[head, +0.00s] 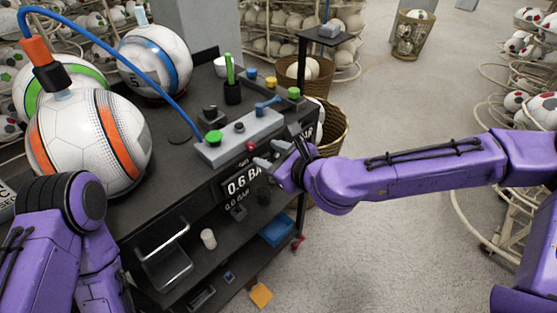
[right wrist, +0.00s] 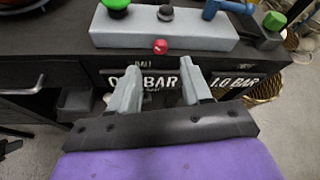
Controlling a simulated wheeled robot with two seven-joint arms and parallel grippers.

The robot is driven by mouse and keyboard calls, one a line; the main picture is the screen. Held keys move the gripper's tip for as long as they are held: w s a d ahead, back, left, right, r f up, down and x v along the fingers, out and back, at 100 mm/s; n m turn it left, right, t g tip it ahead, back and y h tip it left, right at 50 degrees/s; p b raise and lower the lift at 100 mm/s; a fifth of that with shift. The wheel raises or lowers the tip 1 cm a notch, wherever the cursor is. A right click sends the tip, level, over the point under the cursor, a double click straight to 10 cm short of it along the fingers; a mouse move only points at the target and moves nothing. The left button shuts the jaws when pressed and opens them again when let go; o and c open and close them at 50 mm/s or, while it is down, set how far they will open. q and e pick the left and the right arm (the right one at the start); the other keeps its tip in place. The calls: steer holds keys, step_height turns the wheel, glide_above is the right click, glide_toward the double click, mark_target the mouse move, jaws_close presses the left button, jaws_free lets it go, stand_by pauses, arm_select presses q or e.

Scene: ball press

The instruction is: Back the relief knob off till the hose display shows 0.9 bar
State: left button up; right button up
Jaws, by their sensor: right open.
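A small red knob (head: 251,146) sits on the front face of the grey valve block (head: 238,139) on the dark cart. It shows in the right wrist view (right wrist: 160,46), just beyond my fingertips and roughly centred between them. My right gripper (head: 269,155) is open and empty, apart from the knob; it also shows in the right wrist view (right wrist: 160,76). A left display (head: 243,182) reads 0.6 BAR in the head view; its label in the wrist view looks like BALL. My left gripper is out of view.
A green button (head: 214,137), a black knob (head: 239,127) and a blue lever (head: 267,104) sit on the block's top. A blue hose (head: 120,65) arches to an orange-striped ball (head: 90,143). A wicker basket (head: 333,128) stands right of the cart.

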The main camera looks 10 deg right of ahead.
steer(key=v, duration=0.4)
steer(key=shift+s+d+r, duration=0.1)
steer(key=shift+s, duration=0.25)
